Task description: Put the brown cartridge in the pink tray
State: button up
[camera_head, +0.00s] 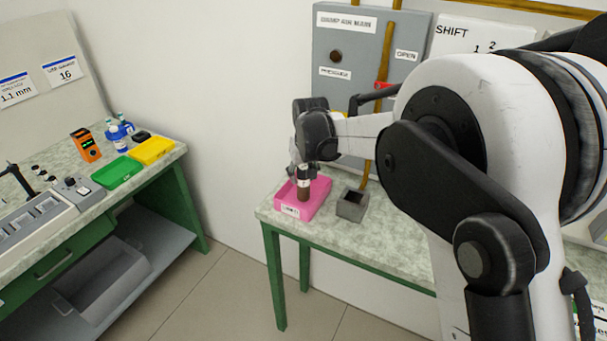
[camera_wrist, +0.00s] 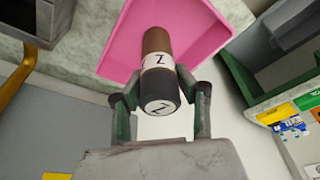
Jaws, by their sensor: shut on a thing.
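The brown cartridge (camera_head: 304,190) has a brown body, a white band marked with a letter and a dark end cap. It also shows in the wrist view (camera_wrist: 157,42). My gripper (camera_head: 303,170) is shut on its dark end, with a finger on each side in the wrist view (camera_wrist: 160,100). The cartridge hangs roughly upright with its brown end downward, over or inside the pink tray (camera_head: 322,201). The tray also shows behind it in the wrist view (camera_wrist: 205,40). I cannot tell whether the cartridge touches the tray floor.
A small grey box (camera_head: 352,205) stands on the table (camera_head: 385,225) just right of the tray. A grey wall cabinet (camera_head: 350,60) is behind. On the left bench are a green tray (camera_head: 118,172), a yellow tray (camera_head: 153,150), an orange device (camera_head: 86,145) and blue bottles (camera_head: 117,136).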

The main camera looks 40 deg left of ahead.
jog(key=shift+f, duration=0.2)
jog(key=o, duration=1.2)
jog(key=shift+o, duration=0.2)
jog(key=shift+r, duration=0.15)
jog(key=v, duration=1.2)
jog(key=shift+d, duration=0.1)
